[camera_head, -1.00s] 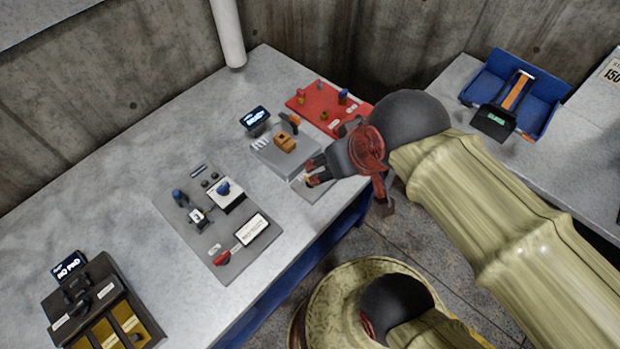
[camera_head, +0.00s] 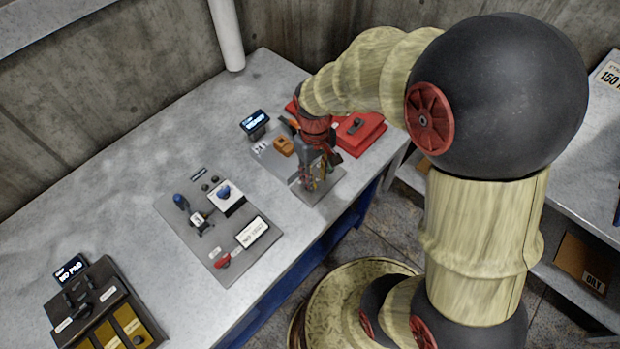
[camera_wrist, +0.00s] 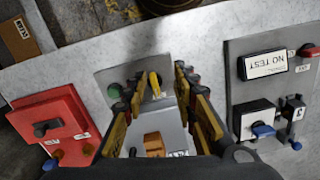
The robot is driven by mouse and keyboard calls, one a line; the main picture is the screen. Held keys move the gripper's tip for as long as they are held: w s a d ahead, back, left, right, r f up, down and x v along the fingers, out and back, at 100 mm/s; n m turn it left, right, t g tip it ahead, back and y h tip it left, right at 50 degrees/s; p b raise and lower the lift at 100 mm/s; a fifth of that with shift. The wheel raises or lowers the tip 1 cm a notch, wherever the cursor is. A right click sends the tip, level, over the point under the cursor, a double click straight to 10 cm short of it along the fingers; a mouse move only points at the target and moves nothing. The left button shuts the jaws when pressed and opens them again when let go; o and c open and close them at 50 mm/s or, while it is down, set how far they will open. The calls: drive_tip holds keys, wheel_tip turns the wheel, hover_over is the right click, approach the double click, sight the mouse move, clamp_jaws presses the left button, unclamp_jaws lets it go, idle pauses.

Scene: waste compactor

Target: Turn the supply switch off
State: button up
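No supply switch label is readable, so I cannot tell for sure which control it is. In the wrist view a yellow lever (camera_wrist: 155,84) stands on a small grey plate (camera_wrist: 107,77), beside a green button (camera_wrist: 115,91). My gripper (camera_wrist: 157,82) is open, its fingers on either side of the yellow lever; contact is not visible. In the head view my gripper (camera_head: 311,187) points down over the same plate (camera_head: 332,187) and hides most of it. A red panel (camera_wrist: 62,107) with a black switch (camera_wrist: 47,128) lies beside it.
An orange-brown block (camera_head: 284,145) and a small display (camera_head: 255,123) stand behind my gripper. A grey panel (camera_head: 185,227) with a blue knob, a red handle and a "NO TEST" display (camera_wrist: 266,63) lies to one side. A dark box (camera_head: 95,300) sits at the table's left end.

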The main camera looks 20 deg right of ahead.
drive_tip(key=shift+n+t, duration=0.4)
drive_tip(key=shift+n, duration=0.4)
drive_tip(key=w, duration=0.4)
drive_tip(key=shift+w+d+f, duration=0.1)
drive_tip(key=shift+w+f, duration=0.05)
drive_tip(key=shift+f, duration=0.15)
drive_tip(key=shift+n, duration=0.3)
drive_tip(key=shift+f, duration=0.15)
wheel_tip(320, 180, down, 7)
drive_tip(key=shift+f+b, duration=0.2)
drive_tip(key=shift+b, duration=0.7)
drive_tip(key=shift+c, duration=1.3)
drive_tip(key=c, duration=0.4)
clamp_jaws()
